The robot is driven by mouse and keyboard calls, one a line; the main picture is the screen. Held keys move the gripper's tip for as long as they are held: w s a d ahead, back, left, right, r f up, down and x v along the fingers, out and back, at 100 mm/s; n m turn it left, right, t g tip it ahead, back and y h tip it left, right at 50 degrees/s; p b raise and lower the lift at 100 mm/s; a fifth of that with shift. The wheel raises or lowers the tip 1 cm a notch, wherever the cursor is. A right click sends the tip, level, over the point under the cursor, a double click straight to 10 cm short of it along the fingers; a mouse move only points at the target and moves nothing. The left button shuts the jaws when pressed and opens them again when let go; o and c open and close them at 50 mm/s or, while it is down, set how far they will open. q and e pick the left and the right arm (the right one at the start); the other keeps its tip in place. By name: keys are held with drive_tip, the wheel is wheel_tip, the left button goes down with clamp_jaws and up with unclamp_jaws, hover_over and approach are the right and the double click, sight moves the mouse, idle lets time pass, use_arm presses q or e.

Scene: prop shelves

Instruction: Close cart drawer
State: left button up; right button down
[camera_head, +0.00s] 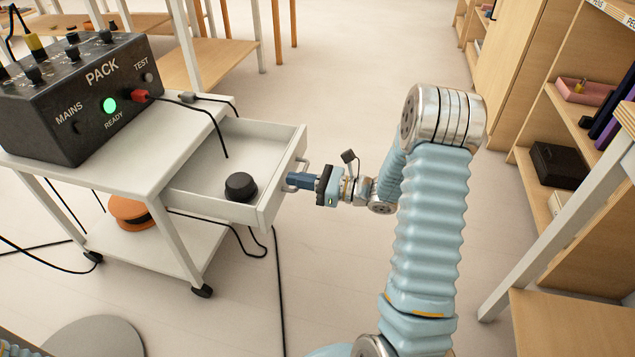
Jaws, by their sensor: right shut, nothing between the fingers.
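The white cart (150,172) stands at the left. Its drawer (285,160) is pulled out toward the right and holds a round black knob-like object (240,187). A small handle (300,165) sits on the drawer's front panel. My right gripper (290,180) is shut and empty, with its blue fingertips at the drawer front beside the handle. I cannot tell whether the fingertips touch the handle or the panel. My left gripper is not in view.
A black box (85,90) with a lit green button stands on the cart top. Black cables hang beside the cart. An orange item (130,211) lies on the lower shelf. Wooden shelves (570,110) stand at the right. The floor between is clear.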

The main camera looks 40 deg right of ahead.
drive_tip(key=shift+w+a, duration=0.4)
drive_tip(key=shift+w, duration=0.05)
drive_tip(key=b, duration=0.4)
hover_over(215, 183)
drive_tip(key=shift+w, duration=0.1)
idle(0.5)
